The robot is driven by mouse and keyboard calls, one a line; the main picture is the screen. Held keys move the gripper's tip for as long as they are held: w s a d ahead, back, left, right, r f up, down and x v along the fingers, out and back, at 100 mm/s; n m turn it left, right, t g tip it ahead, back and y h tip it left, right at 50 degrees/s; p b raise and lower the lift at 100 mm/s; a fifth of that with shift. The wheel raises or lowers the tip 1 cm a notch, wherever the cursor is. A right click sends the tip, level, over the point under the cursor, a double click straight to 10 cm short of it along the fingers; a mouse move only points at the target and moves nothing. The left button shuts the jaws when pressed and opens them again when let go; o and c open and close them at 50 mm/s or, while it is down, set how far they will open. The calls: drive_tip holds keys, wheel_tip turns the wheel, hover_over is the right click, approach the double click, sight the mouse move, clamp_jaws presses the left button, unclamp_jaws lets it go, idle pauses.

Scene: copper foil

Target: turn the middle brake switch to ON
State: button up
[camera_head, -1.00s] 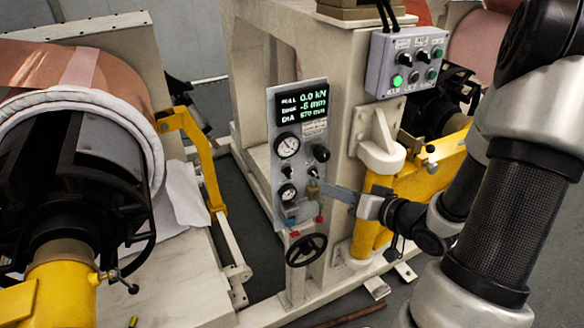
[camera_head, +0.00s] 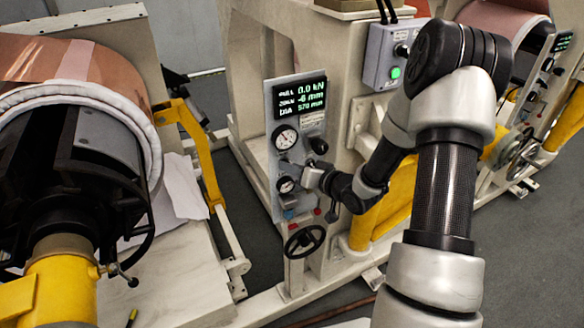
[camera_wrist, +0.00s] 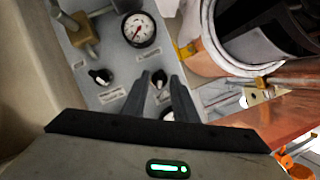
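The brake control panel (camera_head: 296,112) stands upright in the middle of the head view. In the wrist view a small black rotary switch (camera_wrist: 158,80) sits between the fingertips of my gripper (camera_wrist: 160,74). The fingers are apart, one on each side of it; whether they touch it I cannot tell. A second black switch (camera_wrist: 101,76) is to the left of the fingers, clear of them. The switch labels are too small to read. In the head view my gripper (camera_head: 304,174) is at the panel front, between the two gauges' heights, and hides part of the panel.
In the wrist view a white gauge (camera_wrist: 138,30) and a brass padlock-like part (camera_wrist: 86,40) are close by. A black handwheel (camera_head: 305,241) is below the panel. A grey button box (camera_head: 384,55) is at upper right. A copper roll (camera_head: 65,72) stands at left.

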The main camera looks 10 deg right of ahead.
drive_tip(key=shift+w+a+f, duration=0.1)
drive_tip(key=shift+w, duration=0.15)
clamp_jaws()
